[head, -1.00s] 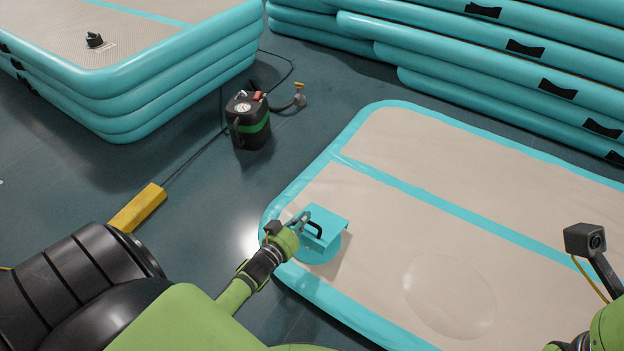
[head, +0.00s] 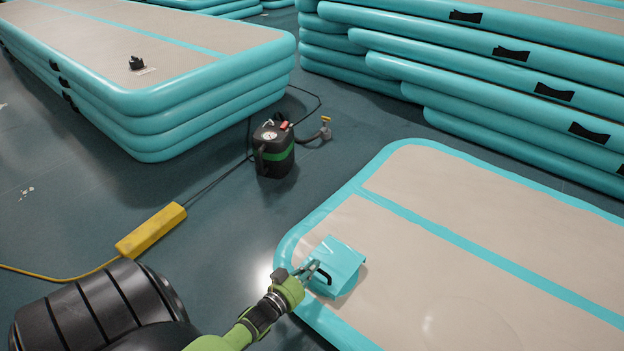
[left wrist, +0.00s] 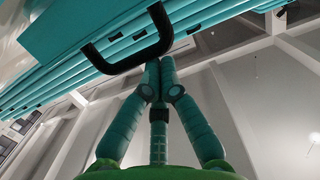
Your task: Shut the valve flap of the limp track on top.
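The limp track (head: 480,240), beige with teal edges and a teal stripe, lies flat at the right of the head view. Its teal valve flap (head: 341,262), with a black handle (head: 322,276), is near the track's near left corner. The flap looks tilted over the valve spot, which it hides; I cannot tell whether it is fully down. My left gripper (head: 309,269) is at the flap's left edge beside the handle. In the left wrist view its fingertips (left wrist: 160,62) are together, close to the black handle (left wrist: 128,60), with nothing visibly between them. My right gripper is out of view.
A black and green pump (head: 274,150) with a hose stands on the floor behind the track. A yellow box (head: 151,231) with cables lies at the left. Inflated track stacks stand at back left (head: 215,105) and back right (head: 480,75).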

